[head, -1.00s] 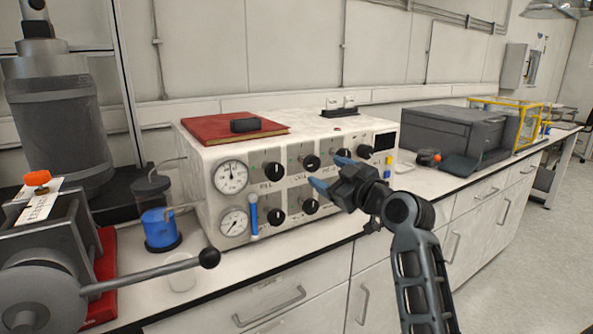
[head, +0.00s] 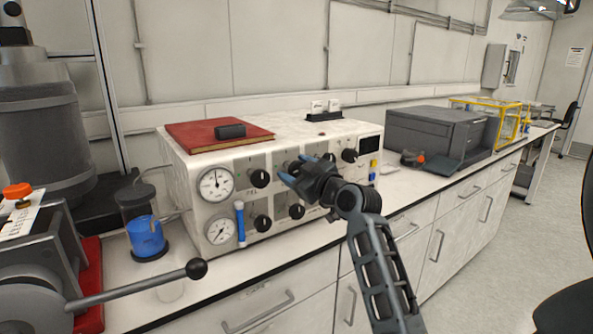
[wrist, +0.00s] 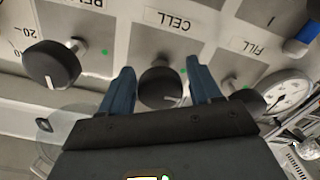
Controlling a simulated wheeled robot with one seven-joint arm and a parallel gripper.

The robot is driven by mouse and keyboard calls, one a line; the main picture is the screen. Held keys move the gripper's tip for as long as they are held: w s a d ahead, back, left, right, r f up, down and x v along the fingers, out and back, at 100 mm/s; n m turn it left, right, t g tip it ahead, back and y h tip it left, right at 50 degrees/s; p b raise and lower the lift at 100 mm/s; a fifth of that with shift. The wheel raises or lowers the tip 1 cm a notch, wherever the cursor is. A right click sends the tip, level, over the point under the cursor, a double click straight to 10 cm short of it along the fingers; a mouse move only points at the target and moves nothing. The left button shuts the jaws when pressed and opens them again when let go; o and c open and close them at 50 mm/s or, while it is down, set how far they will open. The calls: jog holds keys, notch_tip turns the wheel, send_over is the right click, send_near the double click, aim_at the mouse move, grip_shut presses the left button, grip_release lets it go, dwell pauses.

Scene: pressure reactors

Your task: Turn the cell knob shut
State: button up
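The cell knob (wrist: 160,86) is a round black knob with a white line, beside the CELL label (wrist: 168,20) in the upside-down wrist view. In the head view it is in the panel's top row (head: 294,168), partly covered by my gripper. My gripper (head: 297,168) is open in front of the panel. In the wrist view its two blue fingers (wrist: 160,90) stand on either side of the cell knob, with gaps visible. Whether either finger touches it I cannot tell.
The FILL knob (head: 260,178) is to the left of the cell knob, close to one finger. A third knob (wrist: 52,65) is on the other side. A long lever (head: 140,284) juts out at lower left.

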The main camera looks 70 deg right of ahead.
jog(key=c, duration=0.8)
jog(key=shift+m, duration=0.3)
jog(key=m+p, duration=0.1)
jog(key=m, duration=0.3)
jog(key=shift+a, duration=0.15)
jog(key=m+p, duration=0.2)
jog(key=m, duration=0.2)
jog(key=shift+m, duration=0.3)
jog(key=m+p, duration=0.3)
jog(key=m, duration=0.2)
jog(key=shift+w+a+r, duration=0.1)
jog(key=shift+m+p, duration=0.8)
jog(key=shift+m, duration=0.9)
